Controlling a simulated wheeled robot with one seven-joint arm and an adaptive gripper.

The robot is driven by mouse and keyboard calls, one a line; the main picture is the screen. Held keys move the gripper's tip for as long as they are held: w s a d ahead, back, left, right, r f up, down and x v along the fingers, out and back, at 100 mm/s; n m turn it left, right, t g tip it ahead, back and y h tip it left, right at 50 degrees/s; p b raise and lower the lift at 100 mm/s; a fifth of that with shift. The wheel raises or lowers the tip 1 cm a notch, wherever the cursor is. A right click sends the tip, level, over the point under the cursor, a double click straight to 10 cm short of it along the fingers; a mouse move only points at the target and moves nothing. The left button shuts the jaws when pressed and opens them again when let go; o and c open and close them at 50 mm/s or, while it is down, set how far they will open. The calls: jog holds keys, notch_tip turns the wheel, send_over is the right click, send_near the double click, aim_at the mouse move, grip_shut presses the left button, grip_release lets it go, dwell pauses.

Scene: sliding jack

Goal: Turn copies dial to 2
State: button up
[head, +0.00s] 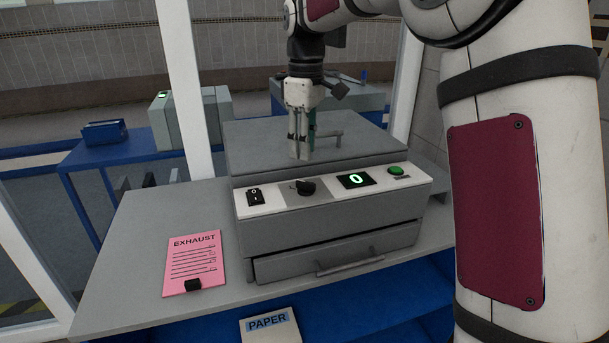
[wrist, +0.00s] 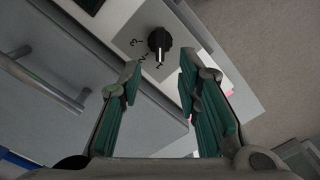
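The copies dial is a black knob (head: 306,187) on a grey patch of the machine's sloped front panel. In the wrist view the knob (wrist: 160,40) has a white mark pointing down the picture, with number marks, including a 3, to its left and below. A green digital display (head: 356,180) to the right of the dial reads 0.
A black rocker switch (head: 254,197) is left of the dial, and a green button (head: 396,171) is at the right end. A drawer handle (head: 350,262) juts out below. A pink EXHAUST clipboard (head: 195,262) lies left on the grey table (head: 120,285).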

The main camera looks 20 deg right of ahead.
aim_at(306, 182)
notch_tip(306, 182, down, 8)
jog(key=shift+s+f+p, duration=0.1)
jog(key=shift+f+p, duration=0.15)
jog(key=shift+p, duration=0.55)
grip_shut()
